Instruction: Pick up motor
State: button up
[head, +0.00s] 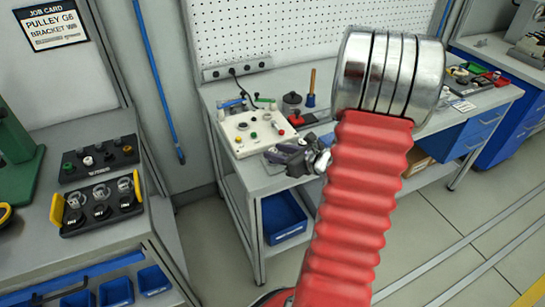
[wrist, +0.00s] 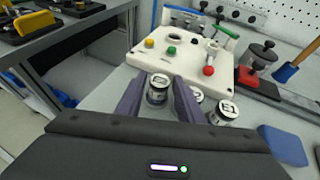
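One motor (wrist: 158,90) shows between the fingers of my gripper (wrist: 158,98). A second (wrist: 196,96) is partly hidden behind the right finger. The third (wrist: 225,113) stands further right, with a label that seems to read E1. The gripper's two purple fingers are spread, one on each side of the first motor; I see no clear grip on it. In the head view my gripper (head: 290,155) is over the bench's front part, and the motors cannot be made out there.
A white panel (wrist: 190,62) with coloured buttons lies just beyond the motors. Racks of parts (head: 100,205) stand on the left bench.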

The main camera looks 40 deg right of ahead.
jog(key=shift+c, duration=0.4)
jog(key=c, duration=0.8)
